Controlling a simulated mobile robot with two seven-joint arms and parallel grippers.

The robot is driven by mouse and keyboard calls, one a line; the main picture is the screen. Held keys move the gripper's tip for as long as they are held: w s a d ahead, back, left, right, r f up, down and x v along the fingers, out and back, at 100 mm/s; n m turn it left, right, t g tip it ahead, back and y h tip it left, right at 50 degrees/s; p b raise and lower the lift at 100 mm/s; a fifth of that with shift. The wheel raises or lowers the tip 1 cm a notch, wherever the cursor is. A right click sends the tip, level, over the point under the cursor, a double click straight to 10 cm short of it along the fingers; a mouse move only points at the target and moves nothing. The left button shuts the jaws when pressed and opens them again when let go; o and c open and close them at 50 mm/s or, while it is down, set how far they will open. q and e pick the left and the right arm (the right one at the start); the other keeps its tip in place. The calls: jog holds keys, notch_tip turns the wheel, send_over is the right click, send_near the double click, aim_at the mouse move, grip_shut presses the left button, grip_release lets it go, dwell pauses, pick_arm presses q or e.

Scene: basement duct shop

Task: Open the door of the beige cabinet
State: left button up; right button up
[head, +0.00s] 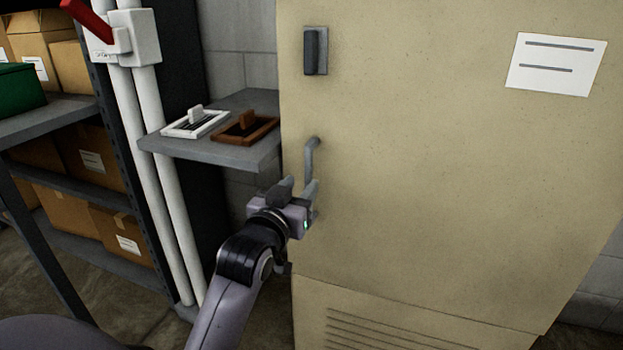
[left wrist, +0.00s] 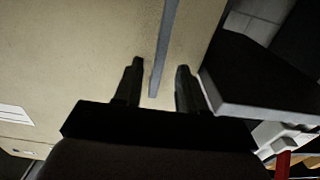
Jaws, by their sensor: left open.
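The beige cabinet (head: 420,190) fills the right half of the head view, and its door looks closed. A grey vertical bar handle (head: 311,158) sits near the door's left edge. My left gripper (head: 299,186) is open at the handle's lower part. In the left wrist view, the handle (left wrist: 164,50) runs between the two spread fingers (left wrist: 160,78), with gaps on both sides. Whether a finger touches it cannot be told. A dark latch-like piece (head: 316,51) is above the handle. My right gripper is not in view.
A grey wall shelf (head: 210,148) holding a white-framed and a brown-framed switch-like piece juts out just left of the handle; it also shows close to the fingers in the left wrist view (left wrist: 255,105). White pipes (head: 150,150) and a rack of boxes (head: 65,190) stand farther left.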

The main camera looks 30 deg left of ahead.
aim_at(307, 178)
pick_arm(q)
jog(key=shift+b+x, duration=0.3)
jog(key=shift+x, duration=2.4)
grip_shut()
